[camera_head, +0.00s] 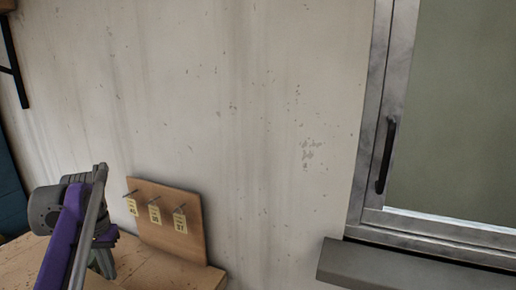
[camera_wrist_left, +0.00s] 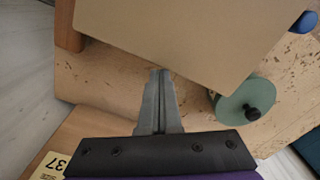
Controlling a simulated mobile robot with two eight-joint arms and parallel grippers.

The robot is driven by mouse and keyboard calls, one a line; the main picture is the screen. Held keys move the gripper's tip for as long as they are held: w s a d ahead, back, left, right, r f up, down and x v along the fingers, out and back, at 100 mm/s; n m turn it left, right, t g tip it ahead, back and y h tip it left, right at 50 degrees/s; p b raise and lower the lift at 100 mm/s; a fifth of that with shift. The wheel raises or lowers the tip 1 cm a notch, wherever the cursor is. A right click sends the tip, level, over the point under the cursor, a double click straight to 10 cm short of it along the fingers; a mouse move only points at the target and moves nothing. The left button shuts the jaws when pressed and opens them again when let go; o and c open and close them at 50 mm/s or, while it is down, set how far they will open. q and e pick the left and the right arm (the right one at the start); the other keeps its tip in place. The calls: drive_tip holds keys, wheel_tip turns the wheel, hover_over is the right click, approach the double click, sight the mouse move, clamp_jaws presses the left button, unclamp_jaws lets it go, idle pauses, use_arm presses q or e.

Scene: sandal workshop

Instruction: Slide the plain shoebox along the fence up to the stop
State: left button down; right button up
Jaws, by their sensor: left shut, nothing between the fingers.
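A plain tan box (camera_wrist_left: 185,35), apparently the shoebox, fills the upper middle of the left wrist view. A wooden piece (camera_wrist_left: 68,25) stands at its left side; I cannot tell whether this is the fence or the stop. My left gripper (camera_wrist_left: 160,73) is shut and empty, with its fingertips close to the box's near edge; contact is unclear. In the head view my left gripper (camera_head: 104,263) is low at the left, partly behind my purple arm link. The box does not show there. My right gripper is in neither view.
A green disc with a black knob (camera_wrist_left: 242,105) sits right of the fingers on the worn wooden bench (camera_wrist_left: 100,80). A board with hooks and three number tags (camera_head: 185,232) stands against the wall. A window (camera_head: 455,110) with a grey sill (camera_head: 400,268) is at right.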

sight(95, 288)
use_arm(q)
drive_tip(key=shift+s+a+b, duration=0.1)
drive_tip(key=shift+s+a, duration=0.15)
drive_tip(key=shift+s, duration=0.45)
drive_tip(key=shift+s+a+b, duration=0.15)
drive_tip(key=shift+s+a, duration=0.15)
drive_tip(key=shift+s, duration=0.35)
drive_tip(key=shift+s+a+b, duration=0.1)
drive_tip(key=shift+s+a, duration=0.15)
drive_tip(key=shift+s, duration=0.45)
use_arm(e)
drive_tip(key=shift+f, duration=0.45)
use_arm(q)
drive_tip(key=shift+s+a, duration=0.4)
drive_tip(key=shift+s, duration=0.45)
drive_tip(key=shift+s+a, duration=0.35)
drive_tip(key=shift+s, duration=0.5)
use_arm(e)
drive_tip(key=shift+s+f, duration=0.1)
use_arm(q)
drive_tip(key=shift+w, duration=0.1)
